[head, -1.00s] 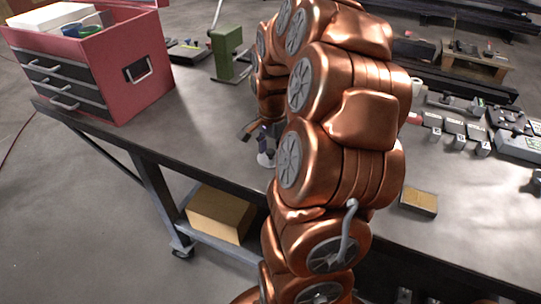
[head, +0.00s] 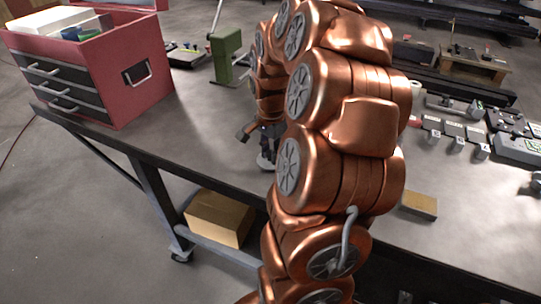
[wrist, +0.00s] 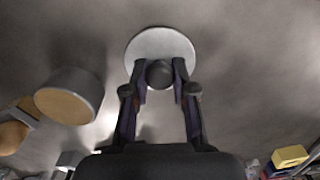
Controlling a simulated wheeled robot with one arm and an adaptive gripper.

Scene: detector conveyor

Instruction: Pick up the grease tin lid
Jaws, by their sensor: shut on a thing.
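The grease tin lid (wrist: 160,45) is a pale round disc with a dark round knob, at the top centre of the wrist view. My gripper (wrist: 161,80) has its fingers on either side of the knob, shut on it. I cannot tell whether the lid touches the bench. A grey round tin (wrist: 72,94) with a tan top, likely the grease tin, stands apart to the left in the wrist view; my arm hides it in the head view.
A red toolbox (head: 150,85) stands at the bench's left end, with a green stand (head: 228,58) behind. A tan block (head: 419,204) and several grey devices (head: 452,130) lie to the right. The bench (head: 205,120) is clear left of my gripper.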

